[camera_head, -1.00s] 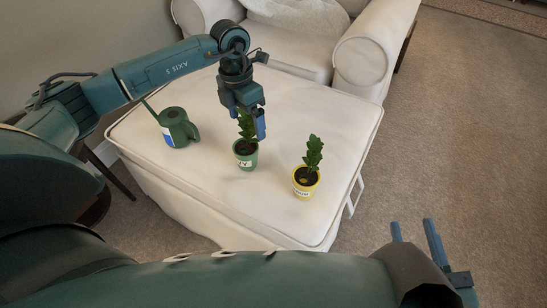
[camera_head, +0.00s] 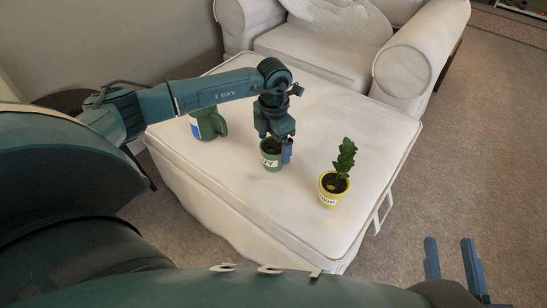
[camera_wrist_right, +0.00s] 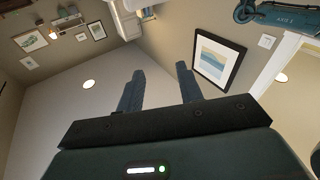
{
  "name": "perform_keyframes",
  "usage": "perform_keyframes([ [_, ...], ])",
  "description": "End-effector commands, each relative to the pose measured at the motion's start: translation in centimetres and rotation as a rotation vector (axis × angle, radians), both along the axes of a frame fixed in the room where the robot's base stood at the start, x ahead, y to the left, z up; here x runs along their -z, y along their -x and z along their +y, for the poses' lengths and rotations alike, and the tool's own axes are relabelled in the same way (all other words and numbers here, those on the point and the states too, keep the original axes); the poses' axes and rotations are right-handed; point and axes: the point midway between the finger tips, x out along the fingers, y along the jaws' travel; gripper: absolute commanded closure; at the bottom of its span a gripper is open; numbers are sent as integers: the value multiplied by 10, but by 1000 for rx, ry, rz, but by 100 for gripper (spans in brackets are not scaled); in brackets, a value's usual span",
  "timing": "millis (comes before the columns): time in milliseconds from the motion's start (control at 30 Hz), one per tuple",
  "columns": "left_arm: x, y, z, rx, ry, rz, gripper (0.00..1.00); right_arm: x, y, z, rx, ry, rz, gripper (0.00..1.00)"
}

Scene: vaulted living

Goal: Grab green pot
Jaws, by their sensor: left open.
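The green pot (camera_head: 271,160) with a white label stands upright on the white ottoman (camera_head: 320,245). Its plant is mostly hidden by my left gripper (camera_head: 276,146), which points down over the pot with its jaws open. One blue finger shows at the pot's right rim; the other is hard to make out. I cannot tell whether the fingers touch the pot. My right gripper (camera_head: 451,240) is open and empty at the lower right, away from the ottoman. Its two fingers also show in the right wrist view (camera_wrist_right: 160,70), with nothing between them.
A yellow pot (camera_head: 328,198) with a leafy plant stands to the right of the green pot. A white armchair (camera_head: 410,60) is behind. The ottoman's front is clear.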

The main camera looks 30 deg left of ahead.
Motion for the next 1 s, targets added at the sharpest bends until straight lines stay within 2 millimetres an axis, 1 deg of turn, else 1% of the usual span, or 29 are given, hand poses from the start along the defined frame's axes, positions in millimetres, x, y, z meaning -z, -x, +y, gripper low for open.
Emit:
perform_keyframes([
  [33,13,1,0,-1,-1,3,12,3,0,1,-6,-12,0,64],
  [100,19,0,0,-1,0,1,12,-1,-1,2,-11,-24,-5,64],
  [233,20,0,0,-1,0,-1,12,-11,-2,3,-15,-32,-22,64],
  [333,20,0,0,0,0,-1,12,-12,-1,2,-16,-32,-25,64],
  [367,20,0,0,0,0,-1,13,-12,-1,2,-16,-32,-24,64],
  [1000,19,0,0,0,0,-1,66,-4,-1,3,-15,-23,-9,64],
])
